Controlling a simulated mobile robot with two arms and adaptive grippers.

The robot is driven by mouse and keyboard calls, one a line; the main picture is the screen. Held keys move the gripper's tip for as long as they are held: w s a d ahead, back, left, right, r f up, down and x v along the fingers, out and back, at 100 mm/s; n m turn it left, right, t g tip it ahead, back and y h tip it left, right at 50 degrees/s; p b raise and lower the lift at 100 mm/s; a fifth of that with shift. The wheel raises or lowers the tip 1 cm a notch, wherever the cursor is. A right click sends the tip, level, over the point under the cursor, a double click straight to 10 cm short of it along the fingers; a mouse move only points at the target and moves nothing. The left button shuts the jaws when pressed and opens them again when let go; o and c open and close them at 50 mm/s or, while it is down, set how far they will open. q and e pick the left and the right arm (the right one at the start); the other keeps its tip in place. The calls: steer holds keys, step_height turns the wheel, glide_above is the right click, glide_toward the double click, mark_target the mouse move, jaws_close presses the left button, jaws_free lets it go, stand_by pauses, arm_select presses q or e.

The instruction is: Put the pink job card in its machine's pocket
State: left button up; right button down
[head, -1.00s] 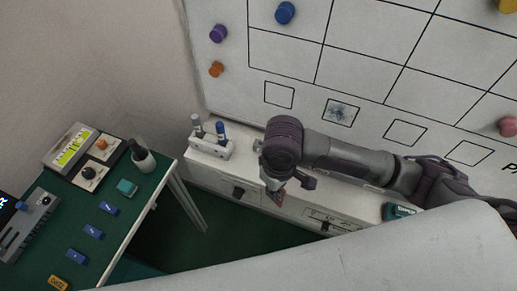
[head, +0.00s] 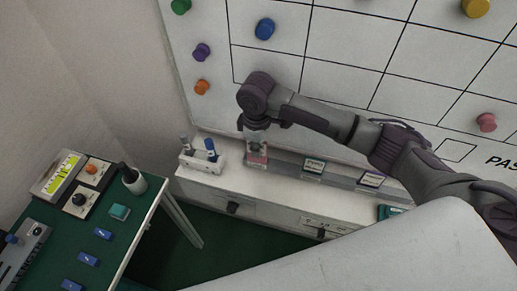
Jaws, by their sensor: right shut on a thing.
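My right gripper (head: 255,135) comes in from the right and points down in front of the whiteboard, at the left part of the white ledge. It is shut on the pink job card (head: 257,158), which hangs below the fingers. The card is small and partly hidden by the gripper. It is at the left end of a grey rail (head: 340,178) along the ledge; I cannot tell whether it touches the rail or sits in a pocket. My left gripper is not in view.
A white holder (head: 203,161) with markers stands on the ledge just left of the card. A teal item (head: 389,212) lies at the ledge's right. The whiteboard (head: 335,50) carries coloured magnets. A green-topped table (head: 130,225) with devices stands at the left.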

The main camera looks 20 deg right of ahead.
steer(key=shift+w+d, duration=0.2)
steer(key=shift+w, duration=0.05)
steer(key=shift+w+d+f+p, duration=0.1)
steer(key=shift+f+p, duration=0.15)
steer(key=shift+f, duration=0.4)
steer(key=shift+w+d+f+p, duration=0.1)
steer(key=shift+f+p, duration=0.1)
steer(key=shift+f, duration=0.4)
steer(key=shift+s+f, duration=0.1)
steer(key=shift+f, duration=0.5)
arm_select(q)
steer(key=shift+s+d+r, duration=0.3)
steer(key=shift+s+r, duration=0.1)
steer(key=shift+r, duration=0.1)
arm_select(e)
steer(key=shift+w, duration=0.25)
steer(key=shift+s+f, duration=0.1)
steer(key=shift+f, duration=0.15)
